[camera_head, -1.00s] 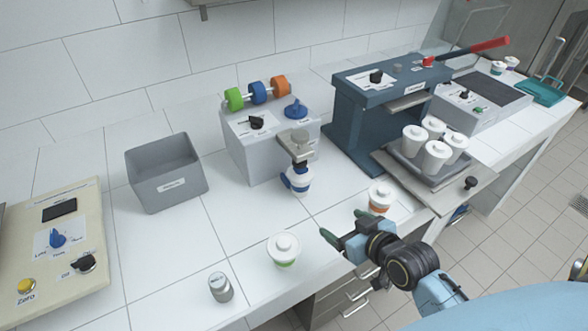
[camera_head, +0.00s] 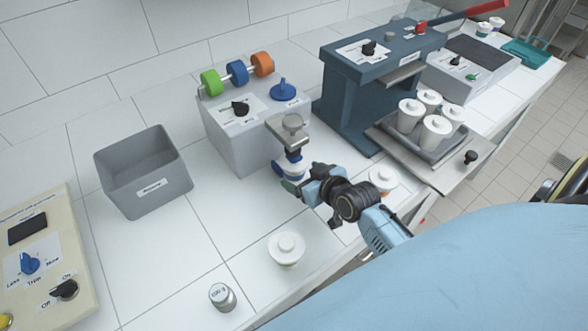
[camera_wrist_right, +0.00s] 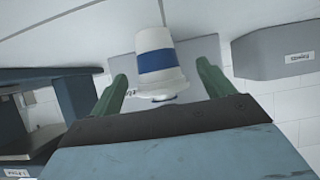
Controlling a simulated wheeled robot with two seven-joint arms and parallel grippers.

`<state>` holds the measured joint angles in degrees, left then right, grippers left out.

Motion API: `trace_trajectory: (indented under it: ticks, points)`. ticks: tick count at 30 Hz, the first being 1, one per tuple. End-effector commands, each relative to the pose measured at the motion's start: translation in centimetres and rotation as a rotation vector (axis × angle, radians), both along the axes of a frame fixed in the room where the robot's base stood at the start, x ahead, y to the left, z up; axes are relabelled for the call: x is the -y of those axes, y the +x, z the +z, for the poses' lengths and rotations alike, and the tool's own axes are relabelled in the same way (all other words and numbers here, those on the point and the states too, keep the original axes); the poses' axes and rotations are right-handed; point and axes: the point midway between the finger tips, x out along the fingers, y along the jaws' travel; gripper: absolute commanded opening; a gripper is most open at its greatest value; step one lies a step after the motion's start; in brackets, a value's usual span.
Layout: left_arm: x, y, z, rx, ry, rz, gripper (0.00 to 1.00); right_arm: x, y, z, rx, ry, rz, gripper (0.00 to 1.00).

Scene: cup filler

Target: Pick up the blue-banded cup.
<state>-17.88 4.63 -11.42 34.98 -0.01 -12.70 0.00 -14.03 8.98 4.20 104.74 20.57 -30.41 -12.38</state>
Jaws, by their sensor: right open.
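The blue-banded cup (camera_head: 290,168) is white with a blue band and sits under the nozzle of the grey filler machine (camera_head: 245,138). In the right wrist view the cup (camera_wrist_right: 157,62) shows between my two green fingers, with a gap on each side. My right gripper (camera_head: 300,184) is open at the cup's near right side in the head view. Its jaws also show in the right wrist view (camera_wrist_right: 163,82). The gripper hides part of the cup's lower side in the head view. My left gripper is not in view.
An orange-banded cup (camera_head: 384,179) stands just right of my right arm. Another white cup (camera_head: 285,249) and a small grey weight (camera_head: 222,297) stand in front. A grey bin (camera_head: 145,172) is at left. A blue press (camera_head: 345,105) and a tray of white cups stand right.

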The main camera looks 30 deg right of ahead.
Motion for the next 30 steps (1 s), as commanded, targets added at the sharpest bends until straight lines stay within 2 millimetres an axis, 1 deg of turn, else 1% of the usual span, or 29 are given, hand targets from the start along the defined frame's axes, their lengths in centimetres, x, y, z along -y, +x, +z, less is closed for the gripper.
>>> trace_trajectory:
  ticks: [3,7,10,13,21,30]
  points:
    - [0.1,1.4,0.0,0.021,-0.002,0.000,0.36,0.0,1.0,-0.3,0.001,0.000,0.000,0.81]
    - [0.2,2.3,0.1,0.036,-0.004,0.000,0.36,0.1,2.9,-1.0,0.001,0.001,0.000,0.81]
    - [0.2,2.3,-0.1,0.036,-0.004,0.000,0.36,0.0,4.0,-1.6,0.000,0.002,-0.001,0.81]
    - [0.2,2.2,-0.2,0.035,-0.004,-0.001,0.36,0.0,4.6,-2.0,0.000,0.001,0.000,0.81]
    - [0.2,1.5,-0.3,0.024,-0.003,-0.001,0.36,0.0,4.8,-2.1,0.000,0.000,-0.001,0.81]
    - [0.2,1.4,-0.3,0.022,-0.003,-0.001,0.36,0.0,4.7,-2.1,0.000,0.000,-0.001,0.41]
